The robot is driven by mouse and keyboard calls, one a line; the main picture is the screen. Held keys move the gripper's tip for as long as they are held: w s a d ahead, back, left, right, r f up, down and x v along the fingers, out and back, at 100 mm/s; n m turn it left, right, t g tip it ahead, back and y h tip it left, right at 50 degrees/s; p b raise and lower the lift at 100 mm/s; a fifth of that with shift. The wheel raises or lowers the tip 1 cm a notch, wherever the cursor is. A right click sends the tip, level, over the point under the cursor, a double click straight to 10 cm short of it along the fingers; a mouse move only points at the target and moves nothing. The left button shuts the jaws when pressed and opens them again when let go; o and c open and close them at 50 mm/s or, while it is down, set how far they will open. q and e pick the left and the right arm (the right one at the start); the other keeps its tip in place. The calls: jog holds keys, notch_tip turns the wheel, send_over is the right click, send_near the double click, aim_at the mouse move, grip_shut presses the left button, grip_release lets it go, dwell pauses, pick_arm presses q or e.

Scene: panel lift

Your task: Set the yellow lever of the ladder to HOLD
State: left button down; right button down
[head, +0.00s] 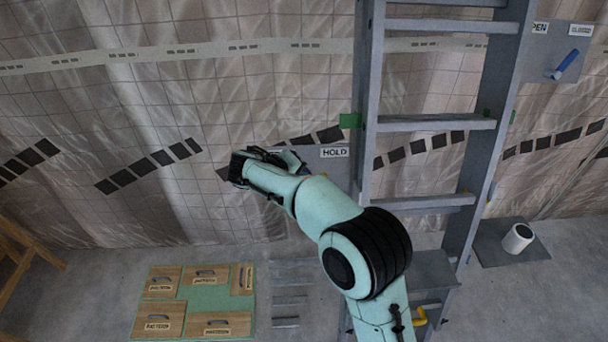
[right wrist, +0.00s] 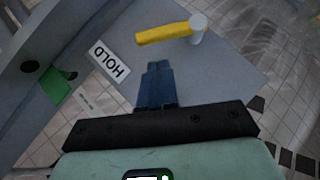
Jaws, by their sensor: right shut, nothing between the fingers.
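The yellow lever (right wrist: 165,33) shows in the right wrist view, on a grey plate (right wrist: 225,80). It runs left from a pale round pivot (right wrist: 198,28), and its free end is apart from the HOLD label (right wrist: 108,63). My left gripper is not in view.
A blue lever (head: 566,64) is on a second grey plate at upper right. A green mat (head: 205,297) with several wooden pieces lies at lower left. A wooden stand (head: 18,250) is at far left.

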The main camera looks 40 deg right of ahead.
jog(key=v, duration=1.1)
jog(key=shift+w, duration=0.35)
jog(key=shift+a+f, duration=0.1)
jog(key=shift+f, duration=0.1)
